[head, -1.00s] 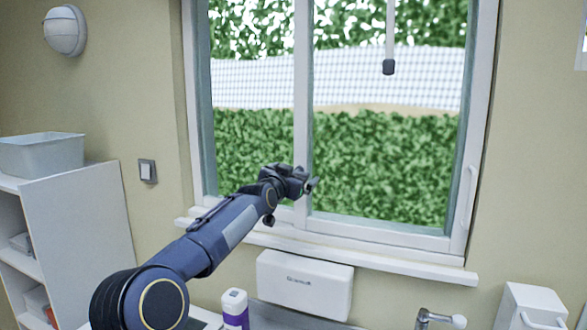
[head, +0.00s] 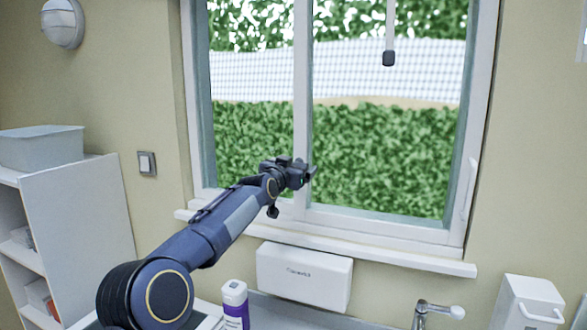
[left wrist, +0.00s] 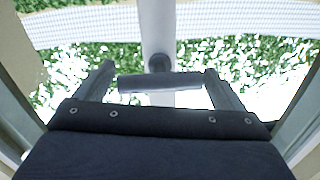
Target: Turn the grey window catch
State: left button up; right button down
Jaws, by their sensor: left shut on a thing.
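The grey window catch (left wrist: 160,82) shows in the left wrist view as a short bar lying crosswise in front of a dark round mount on the white middle window post. In the head view, only a small part of the catch (head: 312,172) shows past the gripper. My left gripper (head: 300,174) is at the middle post, low on the window. In the left wrist view, its two fingers (left wrist: 162,84) stand at either end of the bar, shut on it. My right gripper is not in view.
The white window frame (head: 477,110) and sill (head: 400,262) surround the catch. A white dispenser (head: 303,276) hangs below. A purple-white bottle (head: 235,305), a tap (head: 438,312) and a white bin (head: 528,303) stand lower. A shelf (head: 85,215) is at left.

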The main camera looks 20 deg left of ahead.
pick_arm(q)
jog(key=o, duration=0.7)
jog(key=shift+s, duration=0.25)
jog(key=s+b, duration=0.1)
jog(key=s, duration=0.1)
jog(key=s+b, duration=0.1)
jog(key=s, duration=0.2)
jog(key=s+b, duration=0.2)
jog(key=shift+s+d, duration=0.15)
jog(key=shift+d, duration=0.1)
jog(key=shift+s, duration=0.1)
jog(key=s+d+f+n+g+h, duration=0.1)
jog(key=s+d+f+g, duration=0.3)
jog(key=s+f, duration=0.7)
jog(key=s+d+f+n+g+h, duration=0.1)
jog(key=s+d+f+g, duration=0.3)
jog(key=s+f, duration=0.7)
jog(key=s+d+f+g+h, duration=0.2)
jog(key=s+d+f+g, duration=0.2)
jog(key=s, duration=1.7)
jog(key=shift+s+d+f+n+h, duration=0.15)
jog(key=shift+d+f, duration=0.4)
jog(key=shift+f, duration=0.6)
jog(key=shift+w+d+f+n+h, duration=0.1)
jog(key=shift+d+f, duration=0.45)
jog(key=shift+f, duration=0.55)
jog(key=shift+s+d+f+n+h, duration=0.15)
jog(key=shift+d+f, duration=0.4)
jog(key=shift+f, duration=0.6)
